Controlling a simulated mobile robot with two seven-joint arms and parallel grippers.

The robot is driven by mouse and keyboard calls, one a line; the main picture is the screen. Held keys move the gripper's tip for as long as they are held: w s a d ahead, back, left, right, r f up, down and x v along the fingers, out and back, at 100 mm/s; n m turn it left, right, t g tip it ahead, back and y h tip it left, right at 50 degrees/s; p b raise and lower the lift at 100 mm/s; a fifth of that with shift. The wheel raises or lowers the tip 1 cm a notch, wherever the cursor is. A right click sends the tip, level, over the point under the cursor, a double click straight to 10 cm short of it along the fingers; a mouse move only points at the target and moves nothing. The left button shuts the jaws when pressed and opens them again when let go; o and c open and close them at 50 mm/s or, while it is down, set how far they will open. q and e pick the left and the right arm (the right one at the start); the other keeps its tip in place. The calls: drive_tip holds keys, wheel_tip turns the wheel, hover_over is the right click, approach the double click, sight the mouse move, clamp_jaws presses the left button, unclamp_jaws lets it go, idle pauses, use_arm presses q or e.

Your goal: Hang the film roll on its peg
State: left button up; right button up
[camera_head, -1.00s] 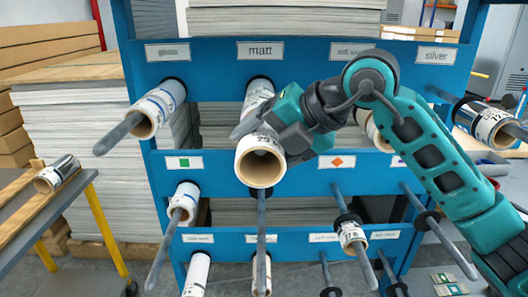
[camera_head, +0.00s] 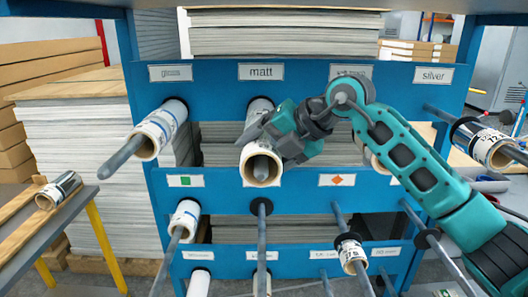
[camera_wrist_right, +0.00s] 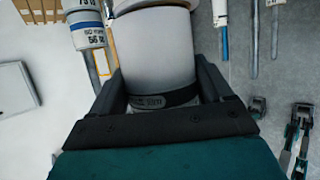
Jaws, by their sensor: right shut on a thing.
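My right gripper (camera_head: 266,138) is shut on a white film roll (camera_head: 247,167) at the peg under the "matt" label (camera_head: 261,72). The roll's open end faces me, and a grey peg tip (camera_head: 262,170) shows inside its bore, so the roll appears to be around the peg's end. Another roll (camera_head: 259,109) shows behind it, further back toward the panel. In the right wrist view the held roll (camera_wrist_right: 158,55) fills the space between the jaws. My left gripper is not in view.
The blue rack (camera_head: 222,74) has several other pegs. Rolls hang under the left label (camera_head: 160,131) and the "silver" label (camera_head: 484,142). The peg just below (camera_head: 262,245) is bare along its upper part. A side table at left holds a shiny roll (camera_head: 58,190).

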drive_tip(key=o, duration=1.1)
drive_tip(key=shift+c, duration=0.2)
